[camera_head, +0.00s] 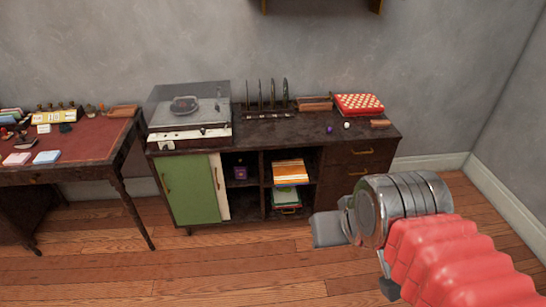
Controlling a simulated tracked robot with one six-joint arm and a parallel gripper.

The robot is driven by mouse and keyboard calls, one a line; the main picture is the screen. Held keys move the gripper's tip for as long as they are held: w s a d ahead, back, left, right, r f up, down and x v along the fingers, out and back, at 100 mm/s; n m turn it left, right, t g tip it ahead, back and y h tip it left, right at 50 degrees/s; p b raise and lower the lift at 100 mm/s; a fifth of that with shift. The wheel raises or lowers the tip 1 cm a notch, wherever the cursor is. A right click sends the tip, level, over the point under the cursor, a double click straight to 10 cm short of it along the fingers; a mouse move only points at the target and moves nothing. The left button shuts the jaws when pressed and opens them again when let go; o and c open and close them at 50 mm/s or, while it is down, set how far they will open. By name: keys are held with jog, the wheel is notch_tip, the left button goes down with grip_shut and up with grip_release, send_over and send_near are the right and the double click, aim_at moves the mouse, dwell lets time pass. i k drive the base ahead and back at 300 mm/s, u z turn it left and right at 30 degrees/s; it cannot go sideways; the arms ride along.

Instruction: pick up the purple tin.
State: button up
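A small purple item (240,172), which looks like the purple tin, stands in the upper left open compartment of the dark wooden cabinet (292,133). It carries a small yellowish mark on its front and sits back in shadow. My gripper (327,230) is at the lower right, at the end of my arm with its metal wrist and red ribbed sleeve. It is in front of the cabinet, to the right of the purple item and well apart from it. Only a grey part of it shows past the wrist. The fingers are mostly hidden, and I see nothing held.
A green sliding door (190,188) closes the cabinet's left part. Orange and green flat items (290,172) fill the neighbouring compartments. A record player (188,112), a small purple ball (330,129) and a red patterned box (358,104) sit on top. A desk (95,155) stands left. Floor in front is clear.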

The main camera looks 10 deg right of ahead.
aim_at(241, 173)
jog(key=z, duration=1.05)
jog(key=i, duration=1.95)
jog(key=u, duration=0.45)
